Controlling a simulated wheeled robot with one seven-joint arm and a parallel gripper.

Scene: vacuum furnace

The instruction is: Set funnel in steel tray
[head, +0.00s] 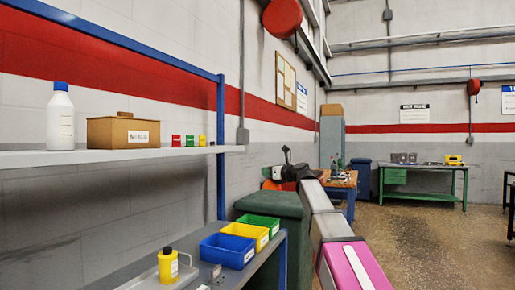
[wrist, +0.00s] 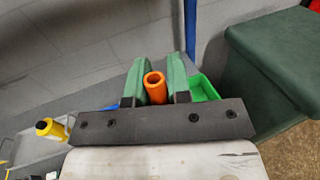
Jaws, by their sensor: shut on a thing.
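My gripper (wrist: 156,72) is shut on an orange tube-like piece (wrist: 155,90), which I take to be the funnel. In the head view, an orange patch (head: 271,186) shows at the far end of my arm, too small to make out clearly. The grey steel tray (head: 186,274) is at the bottom of the head view on the bench, with a yellow bottle (head: 168,265) on it. The tray also shows at the left of the wrist view (wrist: 24,152), apart from my gripper.
Blue (head: 228,250), yellow (head: 246,234) and green (head: 259,224) bins line the bench (head: 270,262). A dark green container (head: 276,208) stands beyond it. A shelf (head: 110,155) with a white bottle (head: 60,117) and brown box (head: 122,132) hangs above. A blue post (head: 221,130) rises behind the bench.

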